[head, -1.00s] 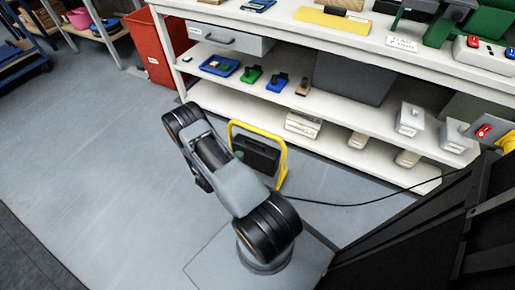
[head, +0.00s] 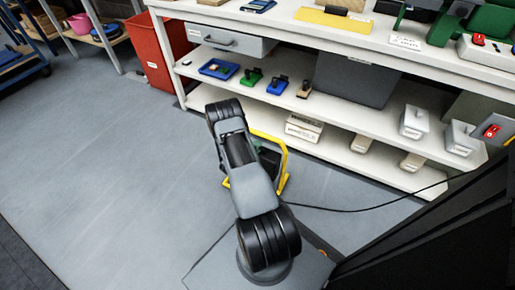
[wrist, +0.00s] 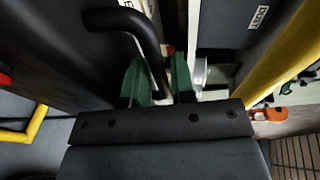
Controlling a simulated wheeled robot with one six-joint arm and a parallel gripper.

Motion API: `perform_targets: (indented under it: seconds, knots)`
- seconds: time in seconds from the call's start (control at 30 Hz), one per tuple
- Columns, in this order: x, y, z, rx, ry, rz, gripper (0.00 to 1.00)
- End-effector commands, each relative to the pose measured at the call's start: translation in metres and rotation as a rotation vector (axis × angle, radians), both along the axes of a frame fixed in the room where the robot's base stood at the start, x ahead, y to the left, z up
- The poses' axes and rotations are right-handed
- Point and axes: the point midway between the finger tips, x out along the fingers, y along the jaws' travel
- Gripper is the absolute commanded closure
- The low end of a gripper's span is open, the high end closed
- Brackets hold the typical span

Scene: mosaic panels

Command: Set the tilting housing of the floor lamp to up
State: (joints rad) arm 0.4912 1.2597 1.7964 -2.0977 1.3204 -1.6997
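The floor lamp has a yellow tube frame (head: 284,160) and a black tilting housing (head: 270,163). It stands on the floor before the shelf, and my arm hides much of it in the head view. In the wrist view the yellow frame (wrist: 285,48) shows at the right and lower left. A bent black handle (wrist: 150,40) comes down between the green fingers of my gripper (wrist: 160,84). The fingers stand apart on either side of it, with a gap visible at the right finger. Whether the left finger touches it is unclear. The housing's exact tilt is hidden.
A white workbench (head: 395,122) with a lower shelf stands behind the lamp, holding several bins and small tools. A red bin (head: 156,55) stands at its left end. A black cable (head: 350,207) runs right from the lamp. The floor at left is clear.

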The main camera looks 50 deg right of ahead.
Motion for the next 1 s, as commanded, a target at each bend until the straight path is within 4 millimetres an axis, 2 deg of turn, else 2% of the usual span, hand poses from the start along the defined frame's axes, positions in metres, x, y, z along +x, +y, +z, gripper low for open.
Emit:
perform_targets:
  seconds: [0.33, 0.6, 1.0]
  knots:
    - [0.0001, -0.0026, -0.0001, 0.0, 0.0, 0.0, 0.77]
    - [-0.0001, -0.0024, -0.0002, 0.0, 0.0, 0.0, 1.0]
    - [0.0003, -0.0012, -0.0006, -0.004, 0.0, 0.001, 1.0]
